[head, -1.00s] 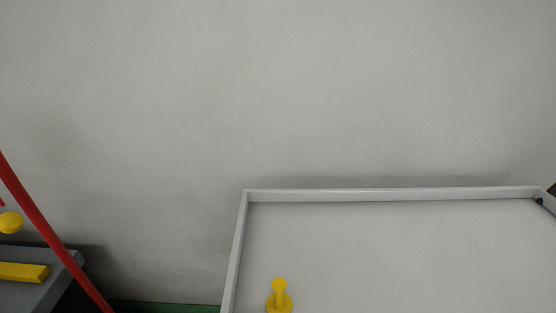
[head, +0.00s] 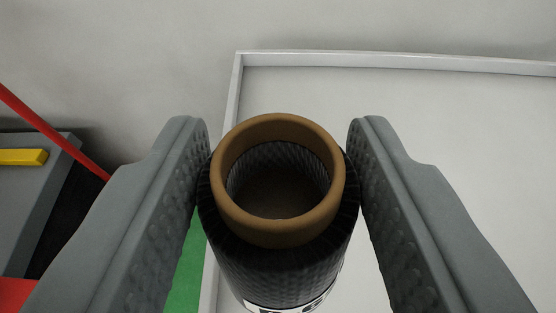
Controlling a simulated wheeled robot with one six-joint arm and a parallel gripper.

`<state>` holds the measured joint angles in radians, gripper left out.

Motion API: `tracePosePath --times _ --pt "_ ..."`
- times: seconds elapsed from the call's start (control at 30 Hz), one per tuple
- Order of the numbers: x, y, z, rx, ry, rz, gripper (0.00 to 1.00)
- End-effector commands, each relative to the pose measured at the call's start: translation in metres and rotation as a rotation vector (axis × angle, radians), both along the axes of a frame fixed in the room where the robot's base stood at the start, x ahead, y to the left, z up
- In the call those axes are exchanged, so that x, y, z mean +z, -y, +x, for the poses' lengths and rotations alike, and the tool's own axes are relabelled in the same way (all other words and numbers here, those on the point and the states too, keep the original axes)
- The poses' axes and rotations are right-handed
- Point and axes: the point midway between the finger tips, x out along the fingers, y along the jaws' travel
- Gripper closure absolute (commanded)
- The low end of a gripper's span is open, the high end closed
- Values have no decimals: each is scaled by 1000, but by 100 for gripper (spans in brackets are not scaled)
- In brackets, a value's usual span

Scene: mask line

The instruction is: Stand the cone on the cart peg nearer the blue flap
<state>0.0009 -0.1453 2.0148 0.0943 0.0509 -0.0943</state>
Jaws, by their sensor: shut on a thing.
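The cone (head: 277,238), black and textured around a brown open-topped core, is held between the two grey fingers of my gripper (head: 280,185). I look down into its hollow top. A white label with dark print shows on its lower side. Behind and below it is a pale tray-like surface with a raised rim (head: 400,62), which looks like the cart top. No peg shows now; the cone and fingers cover much of that surface. The blue flap is not in view.
At left are a grey box-like body (head: 40,190) with a yellow bar (head: 22,157), a slanting red rod (head: 55,134) and a red piece (head: 14,294) low down. Green floor (head: 186,270) shows beside the tray. A plain grey surface lies behind.

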Motion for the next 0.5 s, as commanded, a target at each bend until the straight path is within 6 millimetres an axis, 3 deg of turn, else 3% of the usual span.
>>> tracePosePath --times 0.5 --pt "-23 0 0 -3 -1 -2 100"
